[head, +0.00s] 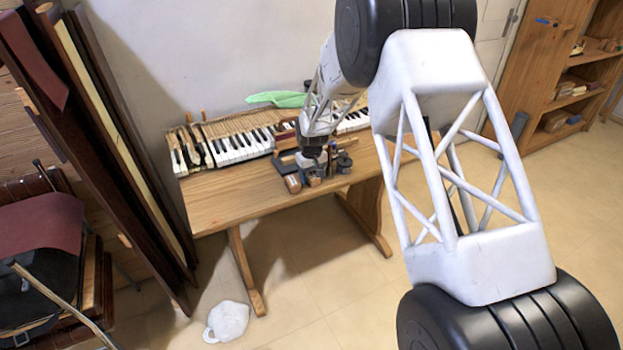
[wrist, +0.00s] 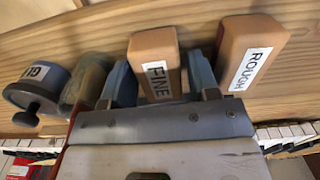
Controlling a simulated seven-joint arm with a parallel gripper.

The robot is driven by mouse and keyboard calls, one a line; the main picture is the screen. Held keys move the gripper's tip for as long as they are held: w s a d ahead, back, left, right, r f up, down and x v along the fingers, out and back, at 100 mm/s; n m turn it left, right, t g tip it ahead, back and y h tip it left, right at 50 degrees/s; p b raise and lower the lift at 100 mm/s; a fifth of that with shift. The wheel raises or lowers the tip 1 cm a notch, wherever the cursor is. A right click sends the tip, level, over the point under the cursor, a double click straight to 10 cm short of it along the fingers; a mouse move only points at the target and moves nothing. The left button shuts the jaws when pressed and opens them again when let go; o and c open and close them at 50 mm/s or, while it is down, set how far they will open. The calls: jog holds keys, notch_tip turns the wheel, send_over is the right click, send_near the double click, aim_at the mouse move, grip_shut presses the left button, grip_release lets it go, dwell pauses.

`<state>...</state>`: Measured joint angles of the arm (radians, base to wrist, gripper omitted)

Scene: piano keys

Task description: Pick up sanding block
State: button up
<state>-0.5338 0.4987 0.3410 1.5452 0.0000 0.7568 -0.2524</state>
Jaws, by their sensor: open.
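In the wrist view, an orange-brown block labelled FINE (wrist: 155,62) stands between the two blue-grey fingers of my gripper (wrist: 160,82). The fingers are open, one on each side of it, with narrow gaps visible. A second similar block labelled ROUGH (wrist: 252,52) stands just right of the right finger and shows in the head view (head: 292,184) near the table's front edge. In the head view, my gripper (head: 312,168) is low over the tabletop. The lower part of the FINE block is hidden behind my gripper.
A dark lidded jar (wrist: 40,88) and a glass jar (wrist: 88,80) stand left of the fingers in the wrist view. The wooden table (head: 235,200) has free room at its left front.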

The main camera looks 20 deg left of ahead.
aim_at(312, 176)
jog(key=shift+c, duration=0.5)
jog(key=c, duration=0.7)
jog(key=shift+r, duration=0.2)
jog(key=shift+r, duration=0.55)
jog(key=shift+s+d+r, duration=0.1)
jog(key=shift+s+r, duration=0.05)
jog(key=shift+r, duration=0.45)
jog(key=shift+s+d+r, duration=0.1)
jog(key=shift+s+r, duration=0.05)
jog(key=shift+r, duration=0.4)
jog(key=s+d, duration=0.2)
jog(key=s, duration=0.2)
jog(key=s+d+r, duration=0.1)
jog(key=s+d, duration=0.2)
jog(key=s, duration=0.1)
jog(key=s+d, duration=0.2)
jog(key=s, duration=0.3)
jog(key=shift+s+d+r, duration=0.1)
jog(key=shift+d+r, duration=0.05)
jog(key=shift+d, duration=0.15)
